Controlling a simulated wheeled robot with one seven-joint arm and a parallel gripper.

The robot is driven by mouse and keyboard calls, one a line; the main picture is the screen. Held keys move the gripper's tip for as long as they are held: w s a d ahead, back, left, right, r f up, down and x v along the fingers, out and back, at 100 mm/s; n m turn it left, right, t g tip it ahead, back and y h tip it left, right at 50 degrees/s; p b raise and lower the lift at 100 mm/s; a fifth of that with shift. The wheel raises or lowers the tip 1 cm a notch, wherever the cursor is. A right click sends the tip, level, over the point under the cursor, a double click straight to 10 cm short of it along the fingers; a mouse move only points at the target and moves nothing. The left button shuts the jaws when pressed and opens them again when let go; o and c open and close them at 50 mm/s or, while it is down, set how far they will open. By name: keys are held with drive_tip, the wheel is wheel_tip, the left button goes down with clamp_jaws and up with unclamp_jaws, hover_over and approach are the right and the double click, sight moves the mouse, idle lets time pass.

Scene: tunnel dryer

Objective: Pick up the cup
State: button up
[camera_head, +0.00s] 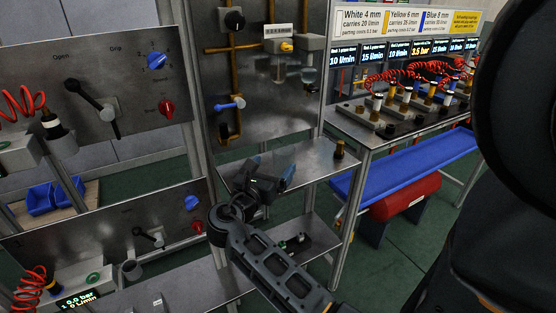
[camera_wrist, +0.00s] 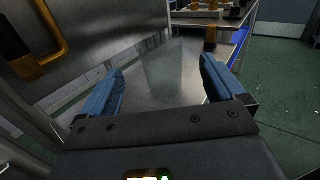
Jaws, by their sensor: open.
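My gripper (camera_head: 273,172) is open over the middle metal shelf (camera_head: 310,163). Its two blue fingers stand apart in the wrist view (camera_wrist: 161,68), with nothing clearly held between them. A faint, see-through patch shows on the metal between the fingers; I cannot tell whether it is a clear cup or a reflection. A small grey cup-like piece (camera_head: 131,270) shows at the lower left bench in the head view, well away from my gripper. Two clear bowls (camera_head: 307,75) hang under the regulator unit on the upright panel, above and behind my gripper.
A brass fitting (camera_head: 339,148) stands at the shelf's right end, also in the wrist view (camera_wrist: 210,40). The upright panel (camera_head: 265,105) with a blue-handled valve (camera_head: 230,104) closes off the back. A bench (camera_head: 375,140) with red coiled hoses stands right. Green floor lies open below.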

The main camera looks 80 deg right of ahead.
sight(279, 161)
drive_tip(key=x, duration=0.2)
drive_tip(key=p+x, duration=0.1)
drive_tip(key=x, duration=0.4)
drive_tip(key=shift+s+d+f, duration=0.15)
drive_tip(key=shift+d+f, duration=0.1)
drive_tip(key=shift+f, duration=0.05)
drive_tip(key=c, duration=1)
drive_tip(key=shift+c, duration=0.2)
